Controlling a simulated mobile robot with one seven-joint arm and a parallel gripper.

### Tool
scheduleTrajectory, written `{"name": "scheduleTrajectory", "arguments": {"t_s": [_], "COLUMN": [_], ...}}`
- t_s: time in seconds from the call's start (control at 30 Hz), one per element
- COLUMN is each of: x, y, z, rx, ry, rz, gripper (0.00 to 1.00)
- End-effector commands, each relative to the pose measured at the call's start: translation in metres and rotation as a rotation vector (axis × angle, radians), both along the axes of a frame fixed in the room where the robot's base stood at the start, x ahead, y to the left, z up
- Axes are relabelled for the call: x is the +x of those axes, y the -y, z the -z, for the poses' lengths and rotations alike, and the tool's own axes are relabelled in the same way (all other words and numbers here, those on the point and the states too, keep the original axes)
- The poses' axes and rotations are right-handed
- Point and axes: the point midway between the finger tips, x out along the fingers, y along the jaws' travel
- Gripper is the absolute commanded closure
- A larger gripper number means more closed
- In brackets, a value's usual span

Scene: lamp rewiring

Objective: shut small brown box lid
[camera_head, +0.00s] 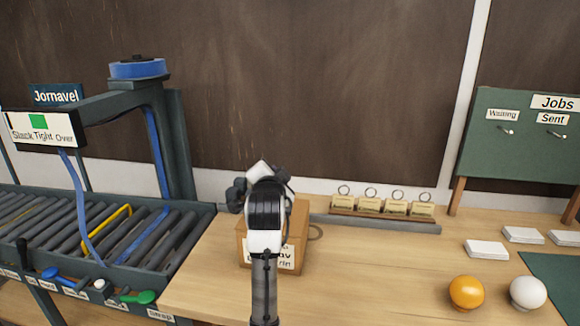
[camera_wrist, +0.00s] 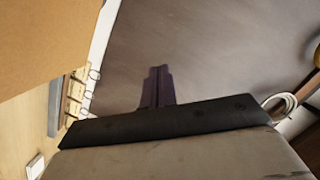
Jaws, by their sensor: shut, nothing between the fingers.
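The small brown box (camera_head: 301,238) stands on the wooden bench in the head view, with a white label on its front. My arm covers its middle and most of its top, so I cannot tell how its lid stands. In the wrist view a plain brown cardboard face (camera_wrist: 45,38), apparently part of the box, fills the upper left close by. My gripper (camera_wrist: 158,72) has its dark fingers shut together with nothing between them. It points past the cardboard face, apart from it in the picture. In the head view the fingers are hidden by my arm.
A roller conveyor (camera_head: 95,225) with a strap frame stands left of the box. A rack of tags (camera_head: 383,208) is behind it to the right. An orange ball (camera_head: 466,292) and a white ball (camera_head: 528,293) sit at front right. The bench between is clear.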

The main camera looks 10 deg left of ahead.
Motion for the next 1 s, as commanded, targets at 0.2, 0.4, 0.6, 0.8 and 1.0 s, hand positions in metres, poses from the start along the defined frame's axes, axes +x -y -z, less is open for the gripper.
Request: {"name": "scheduleTrajectory", "arguments": {"t_s": [0.2,0.4,0.6,0.8,1.0], "x": [0.000,0.000,0.000,0.000,0.000], "y": [-0.028,-0.047,-0.059,-0.066,-0.069], "z": [0.021,0.043,0.063,0.077,0.083], "rx": [-0.208,-0.386,-0.530,-0.564,-0.561], "ry": [-0.002,-0.001,-0.001,-0.002,-0.001], "rz": [-0.001,-0.001,0.000,-0.001,0.000], "gripper": [1.00,1.00,1.00,1.00,1.00]}}
